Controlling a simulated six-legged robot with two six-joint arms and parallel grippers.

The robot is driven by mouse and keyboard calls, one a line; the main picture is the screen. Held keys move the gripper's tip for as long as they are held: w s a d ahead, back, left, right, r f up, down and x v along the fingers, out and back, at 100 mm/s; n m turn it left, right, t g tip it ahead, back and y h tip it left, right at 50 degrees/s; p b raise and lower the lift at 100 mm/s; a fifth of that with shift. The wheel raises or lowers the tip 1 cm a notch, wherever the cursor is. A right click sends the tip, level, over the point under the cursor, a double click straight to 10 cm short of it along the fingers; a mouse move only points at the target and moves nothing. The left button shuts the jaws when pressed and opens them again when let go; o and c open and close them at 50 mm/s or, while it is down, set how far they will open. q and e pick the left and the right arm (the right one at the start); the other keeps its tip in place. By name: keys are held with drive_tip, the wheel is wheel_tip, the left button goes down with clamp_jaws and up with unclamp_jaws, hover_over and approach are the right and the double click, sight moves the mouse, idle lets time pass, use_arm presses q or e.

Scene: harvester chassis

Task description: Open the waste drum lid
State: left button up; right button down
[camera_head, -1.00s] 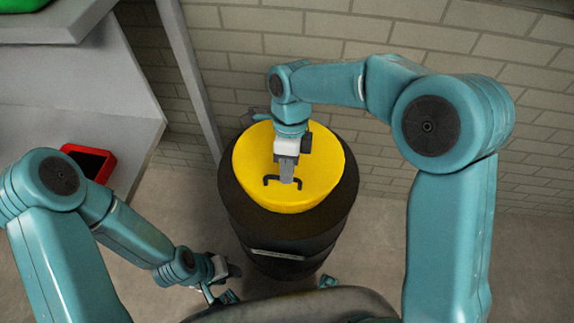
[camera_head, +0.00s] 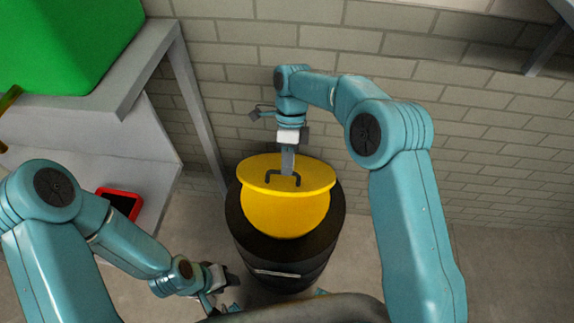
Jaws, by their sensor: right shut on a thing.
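The waste drum (camera_head: 292,268) is a dark upright barrel in front of the wall. Its yellow lid (camera_head: 318,177) is tilted, its near edge raised, and its top is seen at a shallow angle. A rounded yellow surface (camera_head: 286,215) shows below the lid's edge, above the dark drum top. My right gripper (camera_head: 287,172) is shut on the dark handle (camera_head: 270,176) on the lid, reaching it from above. My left gripper (camera_head: 228,284) is low, left of the drum and apart from it; its jaws are too small and partly covered to tell.
A grey shelf unit (camera_head: 145,75) stands at the left, with a large green bin (camera_head: 65,40) on top and a red tray (camera_head: 120,203) lower down. A brick wall (camera_head: 430,60) is behind the drum. Bare floor lies to the right.

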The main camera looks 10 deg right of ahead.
drive_tip(key=shift+w+d+f, duration=0.25)
drive_tip(key=shift+w, duration=0.1)
drive_tip(key=c, duration=1.2)
unclamp_jaws()
drive_tip(key=shift+w, duration=0.1)
drive_tip(key=shift+o, duration=0.2)
drive_tip(key=shift+w+d+f, duration=0.1)
drive_tip(key=shift+w+f, duration=0.15)
drive_tip(key=shift+w, duration=0.05)
drive_tip(key=shift+s+r, duration=0.3)
drive_tip(key=shift+s, duration=0.05)
drive_tip(key=shift+w+f, duration=0.15)
drive_tip(key=shift+w, duration=0.1)
drive_tip(key=shift+w+r, duration=0.15)
drive_tip(key=shift+r, duration=0.05)
use_arm(q)
wheel_tip(320, 180, up, 3)
drive_tip(key=p, duration=0.3)
drive_tip(key=shift+w+r, duration=0.15)
use_arm(e)
drive_tip(key=v, duration=1.1)
drive_tip(key=shift+r, duration=0.35)
